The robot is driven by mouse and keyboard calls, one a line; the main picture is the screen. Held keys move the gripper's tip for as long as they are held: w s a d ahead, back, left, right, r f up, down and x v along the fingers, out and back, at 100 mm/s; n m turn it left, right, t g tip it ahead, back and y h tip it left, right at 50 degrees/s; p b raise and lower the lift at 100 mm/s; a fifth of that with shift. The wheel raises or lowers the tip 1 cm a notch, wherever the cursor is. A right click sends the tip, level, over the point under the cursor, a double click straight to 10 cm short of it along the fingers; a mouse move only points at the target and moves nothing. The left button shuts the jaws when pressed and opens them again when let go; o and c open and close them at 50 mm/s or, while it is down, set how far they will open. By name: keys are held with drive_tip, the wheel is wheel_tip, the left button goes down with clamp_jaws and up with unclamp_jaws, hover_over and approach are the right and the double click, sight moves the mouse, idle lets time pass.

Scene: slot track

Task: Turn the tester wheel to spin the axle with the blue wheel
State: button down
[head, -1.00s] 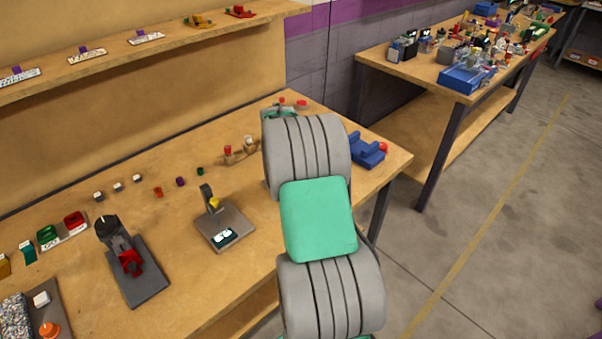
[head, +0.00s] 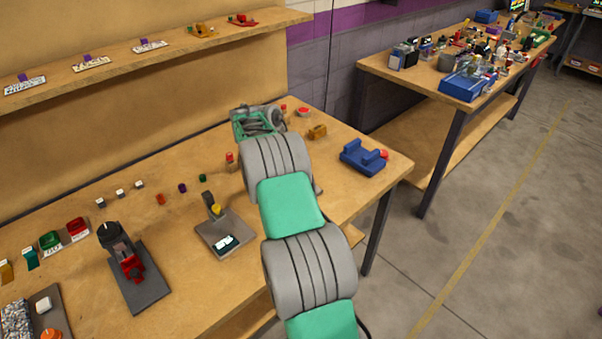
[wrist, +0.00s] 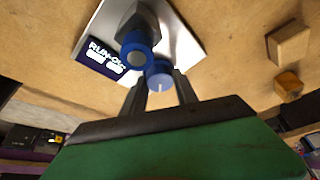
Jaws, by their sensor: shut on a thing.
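In the wrist view my gripper (wrist: 160,84) has its two grey fingers on either side of a small blue tester wheel (wrist: 159,72) with a white mark, and is shut on it. Just up and left of it is the blue wheel (wrist: 128,62) with a grey centre, in front of a dark grey post (wrist: 140,20). Both stand over a pale tester plate (wrist: 183,32) with a dark "RUN-OUT" display (wrist: 103,60). The axle itself cannot be made out. In the head view my arm hides the tester and fingertips.
Wooden blocks (wrist: 288,42) lie right of the tester in the wrist view. In the head view a grey plate with a display (head: 224,238), a black-and-red device (head: 127,262) and a blue fixture (head: 362,157) stand on the bench. The floor at right is clear.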

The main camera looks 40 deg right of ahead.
drive_tip(key=m+p, duration=0.2)
drive_tip(key=p, duration=0.1)
drive_tip(key=r+m+g+y+p, duration=0.1)
drive_tip(key=p, duration=0.2)
drive_tip(key=shift+m, duration=0.4)
drive_tip(key=m+p, duration=0.1)
drive_tip(key=p, duration=0.2)
drive_tip(key=m+p, duration=0.1)
drive_tip(key=p, duration=0.2)
drive_tip(key=shift+w+d+f+g+y+p, duration=0.1)
drive_tip(key=shift+f+g+y+p, duration=0.2)
drive_tip(key=shift+y+p, duration=0.1)
drive_tip(key=shift+f+m+p, duration=0.15)
drive_tip(key=shift+m+p, duration=0.35)
drive_tip(key=shift+p, duration=0.2)
drive_tip(key=c, duration=1.2)
unclamp_jaws()
drive_tip(key=shift+c, duration=0.2)
